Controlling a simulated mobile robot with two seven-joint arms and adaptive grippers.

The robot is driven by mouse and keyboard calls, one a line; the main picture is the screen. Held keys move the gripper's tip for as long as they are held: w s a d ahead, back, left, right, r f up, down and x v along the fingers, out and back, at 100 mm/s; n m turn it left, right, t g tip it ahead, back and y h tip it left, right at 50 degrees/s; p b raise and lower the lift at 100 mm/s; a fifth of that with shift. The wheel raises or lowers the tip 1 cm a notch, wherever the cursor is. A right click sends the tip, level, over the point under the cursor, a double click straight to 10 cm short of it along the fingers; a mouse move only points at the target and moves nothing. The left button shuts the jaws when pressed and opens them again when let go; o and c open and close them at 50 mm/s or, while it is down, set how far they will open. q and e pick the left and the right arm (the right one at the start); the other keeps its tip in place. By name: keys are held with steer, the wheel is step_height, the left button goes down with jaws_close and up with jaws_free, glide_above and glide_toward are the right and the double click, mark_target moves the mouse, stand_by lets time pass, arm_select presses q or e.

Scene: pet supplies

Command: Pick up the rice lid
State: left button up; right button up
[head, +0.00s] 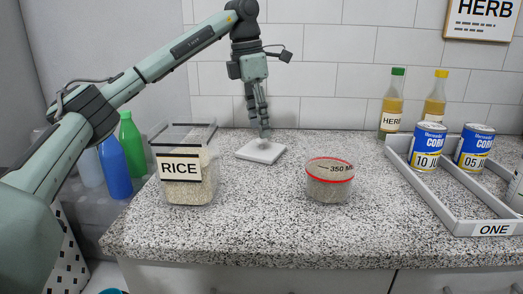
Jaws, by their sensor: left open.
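The rice lid (258,153), a flat white square, lies on the speckled counter toward the back, right of the rice container. The clear rice container (183,190), labelled RICE, stands upright at the counter's left and is partly filled with grain. My left gripper (264,135) points down from above, its fingertips at the lid's back right part. It is open and seen nearly side-on, so the gap between its fingers is hard to see. I cannot tell whether the fingertips touch the lid. My right gripper is not in view.
A clear round tub (329,188) with a red band and "350 ML" mark stands right of the lid. A grey tray (448,207) marked ONE holds two corn cans (429,148) at the right. Herb bottles (391,108) stand behind. The counter (290,232) is clear in front.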

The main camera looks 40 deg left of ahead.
mark_target(260, 139)
arm_select(q)
steer(key=shift+w+d+f, duration=0.1)
steer(key=shift+w+f, duration=0.05)
steer(key=shift+f, duration=1.8)
jaws_close()
